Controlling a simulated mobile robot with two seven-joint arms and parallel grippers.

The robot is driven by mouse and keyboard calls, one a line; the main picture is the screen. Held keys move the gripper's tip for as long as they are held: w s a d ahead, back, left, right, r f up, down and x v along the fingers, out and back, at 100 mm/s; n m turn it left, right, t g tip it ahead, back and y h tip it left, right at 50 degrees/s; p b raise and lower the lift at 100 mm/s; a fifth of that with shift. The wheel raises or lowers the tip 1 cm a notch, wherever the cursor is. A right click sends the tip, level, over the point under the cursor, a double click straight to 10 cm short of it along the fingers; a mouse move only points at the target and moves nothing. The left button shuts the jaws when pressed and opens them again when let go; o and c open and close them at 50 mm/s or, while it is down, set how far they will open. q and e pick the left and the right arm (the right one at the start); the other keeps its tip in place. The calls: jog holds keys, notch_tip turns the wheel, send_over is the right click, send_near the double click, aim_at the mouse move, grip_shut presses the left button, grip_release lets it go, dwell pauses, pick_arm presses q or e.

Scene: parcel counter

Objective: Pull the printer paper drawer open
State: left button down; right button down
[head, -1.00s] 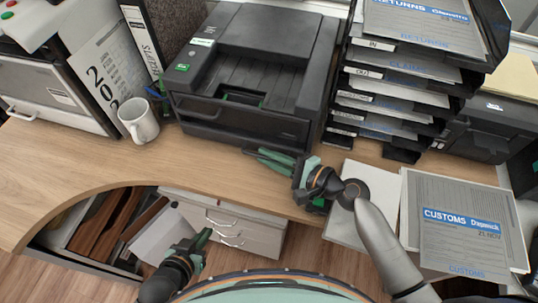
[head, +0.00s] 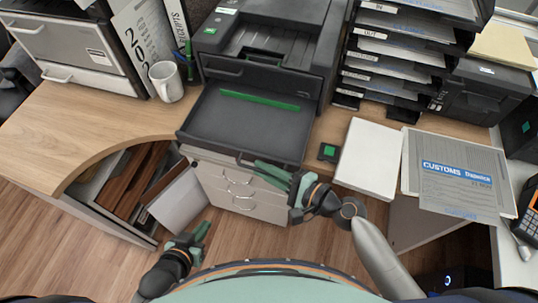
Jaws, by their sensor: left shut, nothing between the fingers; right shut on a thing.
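The black printer (head: 265,45) stands at the back of the desk. Its paper drawer (head: 245,128) is pulled well out toward me, a dark tray with a green strip (head: 260,100) across its far part. My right gripper (head: 262,172) is at the drawer's front edge, shut on the drawer handle, which the fingers partly hide. My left gripper (head: 204,232) is shut and empty, low in front of the desk, away from the printer.
A white mug (head: 167,82) stands left of the printer. Stacked letter trays (head: 395,60) stand right of it. A white pad (head: 369,158), a small green-topped device (head: 328,152) and a customs folder (head: 455,170) lie at the right. Cabinet drawers (head: 238,190) are below the desk.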

pick_arm(q)
jog(key=shift+a+r, duration=0.15)
jog(key=shift+r, duration=0.1)
pick_arm(e)
jog(key=shift+s+a, duration=0.2)
jog(key=shift+s, duration=0.5)
jog(key=shift+s+a, duration=0.25)
jog(key=shift+s, duration=0.4)
jog(key=shift+s+a, duration=0.2)
jog(key=shift+s, duration=0.5)
jog(key=c, duration=1.2)
grip_release()
